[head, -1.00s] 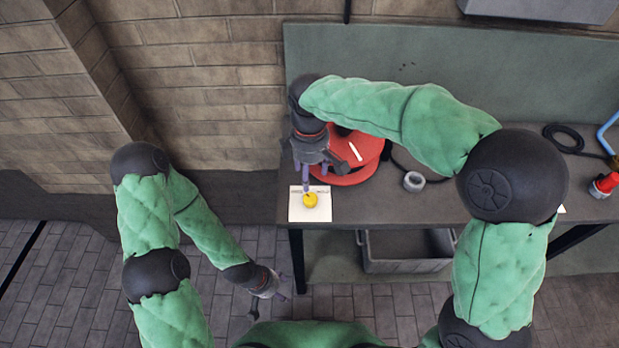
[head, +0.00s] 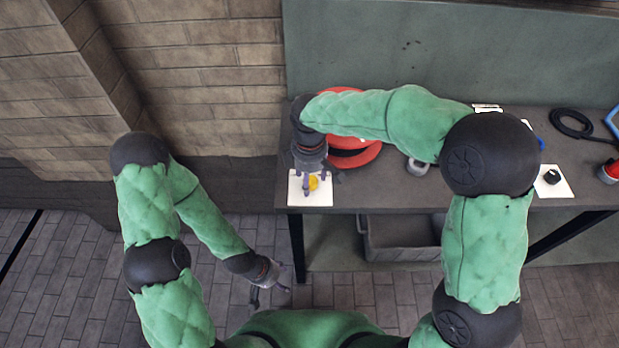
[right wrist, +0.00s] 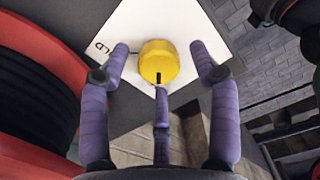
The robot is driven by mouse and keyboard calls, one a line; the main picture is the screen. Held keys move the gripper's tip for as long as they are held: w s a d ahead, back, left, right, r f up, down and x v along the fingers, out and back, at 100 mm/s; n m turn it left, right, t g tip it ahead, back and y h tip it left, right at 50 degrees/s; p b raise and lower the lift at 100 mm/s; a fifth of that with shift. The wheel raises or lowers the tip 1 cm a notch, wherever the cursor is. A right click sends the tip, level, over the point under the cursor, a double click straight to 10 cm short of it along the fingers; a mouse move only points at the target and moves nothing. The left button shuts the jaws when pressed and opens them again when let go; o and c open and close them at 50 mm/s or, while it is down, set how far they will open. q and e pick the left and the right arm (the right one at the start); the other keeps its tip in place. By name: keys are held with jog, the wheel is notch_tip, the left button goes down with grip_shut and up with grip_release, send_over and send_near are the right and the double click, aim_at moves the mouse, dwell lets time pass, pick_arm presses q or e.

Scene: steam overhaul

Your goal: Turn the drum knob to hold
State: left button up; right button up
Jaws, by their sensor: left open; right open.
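A yellow round knob (head: 313,183) sits on a white plate (head: 296,198) at the left front corner of the bench. In the right wrist view the knob (right wrist: 158,62) has a dark mark at its lower edge, and part of a printed word shows on the plate left of it. My right gripper (head: 313,189) is open above the knob, its purple fingers spread on either side and a third below it in the wrist view. Gaps show between side fingers and knob; contact of the third finger is unclear. My left gripper (head: 270,296) is open and empty, low over the floor.
A red round reel (head: 362,156) stands right behind the plate, partly hidden by my right arm. A grey ring (head: 417,167), a black knob on a white card (head: 552,175) and a black cable (head: 570,123) lie farther right. A grey bin (head: 400,240) is under the bench.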

jog(key=c, duration=1.1)
jog(key=shift+c, duration=0.2)
jog(key=m+p, duration=0.2)
jog(key=m, duration=0.1)
jog(key=shift+r+m, duration=0.2)
jog(key=shift+m, duration=0.1)
jog(key=m+p, duration=0.2)
jog(key=m, duration=0.2)
jog(key=shift+w, duration=0.1)
jog(key=m+p, duration=0.1)
jog(key=m, duration=0.9)
jog(key=shift+w+d, duration=0.1)
jog(key=shift+m, duration=0.3)
